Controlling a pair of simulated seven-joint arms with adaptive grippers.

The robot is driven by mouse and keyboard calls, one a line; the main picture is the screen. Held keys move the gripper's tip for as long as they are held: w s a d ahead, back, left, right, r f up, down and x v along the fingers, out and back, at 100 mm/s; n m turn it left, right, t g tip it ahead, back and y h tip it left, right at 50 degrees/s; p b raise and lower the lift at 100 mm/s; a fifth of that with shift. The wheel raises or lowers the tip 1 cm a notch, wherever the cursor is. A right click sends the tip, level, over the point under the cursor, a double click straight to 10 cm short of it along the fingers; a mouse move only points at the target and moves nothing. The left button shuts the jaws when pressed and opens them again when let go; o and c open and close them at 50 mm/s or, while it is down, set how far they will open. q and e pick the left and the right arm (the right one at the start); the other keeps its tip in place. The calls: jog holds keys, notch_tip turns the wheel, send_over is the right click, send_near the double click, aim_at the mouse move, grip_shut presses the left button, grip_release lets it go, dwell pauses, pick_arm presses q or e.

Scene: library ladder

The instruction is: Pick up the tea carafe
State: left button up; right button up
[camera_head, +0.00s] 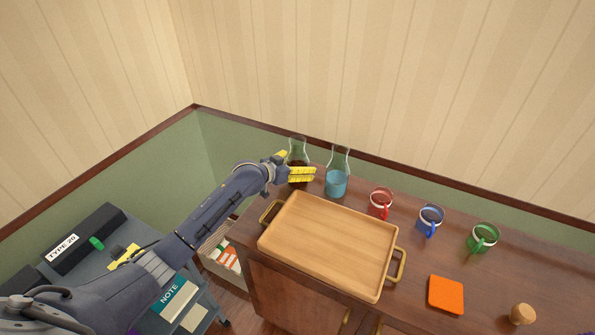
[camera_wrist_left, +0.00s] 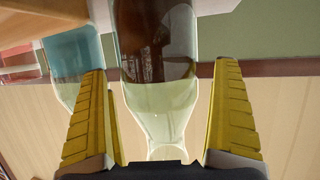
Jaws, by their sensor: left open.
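The tea carafe (camera_head: 298,148) is a clear glass flask with dark brown liquid, standing at the back left of the wooden cabinet. My left gripper (camera_head: 294,166) is open at it, with yellow fingers on either side and partly hiding its lower part. In the left wrist view the tea carafe (camera_wrist_left: 155,42) appears upside down between the two fingers of the left gripper (camera_wrist_left: 162,75). Gaps show between glass and fingers near the neck. My right gripper is not in view.
A similar carafe of blue liquid (camera_head: 336,183) stands close to the right. Red (camera_head: 381,203), blue (camera_head: 430,221) and green (camera_head: 483,238) mugs follow. A wooden tray (camera_head: 330,245) lies in front, empty, with an orange square (camera_head: 446,295) and a cork-like piece (camera_head: 522,313) to its right.

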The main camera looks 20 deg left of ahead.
pick_arm(q)
jog(key=shift+w, duration=0.1)
jog(key=c, duration=1.6)
jog(key=shift+r, duration=0.1)
jog(key=shift+c, duration=0.4)
